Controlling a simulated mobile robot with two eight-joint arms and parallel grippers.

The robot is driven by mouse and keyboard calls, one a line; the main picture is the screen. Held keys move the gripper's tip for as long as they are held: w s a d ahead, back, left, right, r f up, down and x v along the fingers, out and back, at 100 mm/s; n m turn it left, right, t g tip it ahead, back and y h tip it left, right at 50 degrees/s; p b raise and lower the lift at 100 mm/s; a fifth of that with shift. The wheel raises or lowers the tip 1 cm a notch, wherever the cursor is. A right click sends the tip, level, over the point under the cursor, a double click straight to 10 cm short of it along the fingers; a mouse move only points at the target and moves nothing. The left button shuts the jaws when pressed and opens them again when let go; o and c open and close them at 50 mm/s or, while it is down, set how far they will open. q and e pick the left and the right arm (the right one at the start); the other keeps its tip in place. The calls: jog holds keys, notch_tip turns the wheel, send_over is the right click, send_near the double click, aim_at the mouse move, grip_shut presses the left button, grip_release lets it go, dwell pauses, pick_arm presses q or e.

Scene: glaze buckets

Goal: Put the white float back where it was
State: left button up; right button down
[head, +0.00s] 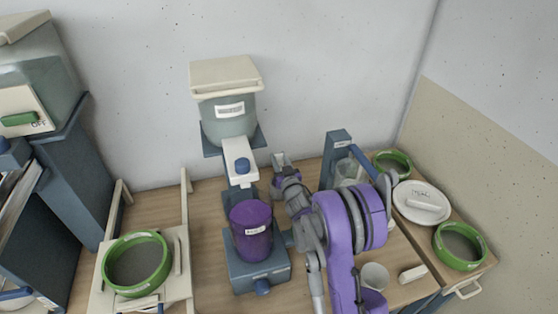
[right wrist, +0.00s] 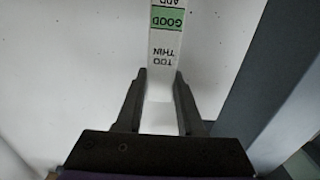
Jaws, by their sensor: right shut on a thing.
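The white float (right wrist: 161,115) is a narrow white strip in the right wrist view, with a green GOOD band and the words TOO THIN. My right gripper (right wrist: 161,76) is shut on it, one dark finger on each side. The float's far end runs out of the top of that view. In the head view my right arm reaches to the back of the table, right of the purple bucket (head: 251,231). The fingers and float are not clear there. My left gripper is not in view.
A blue stand (head: 338,143) with a clear container (head: 348,172) is right of my right wrist. A white cup (head: 375,276) stands at the front. Green-rimmed sieves (head: 460,246) and a white lid (head: 421,202) are at right. A hopper (head: 229,115) rises behind the bucket.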

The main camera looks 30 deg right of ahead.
jog(key=shift+f, duration=0.3)
jog(key=shift+f+b, duration=0.3)
jog(key=shift+f, duration=0.3)
jog(key=c, duration=0.5)
grip_release()
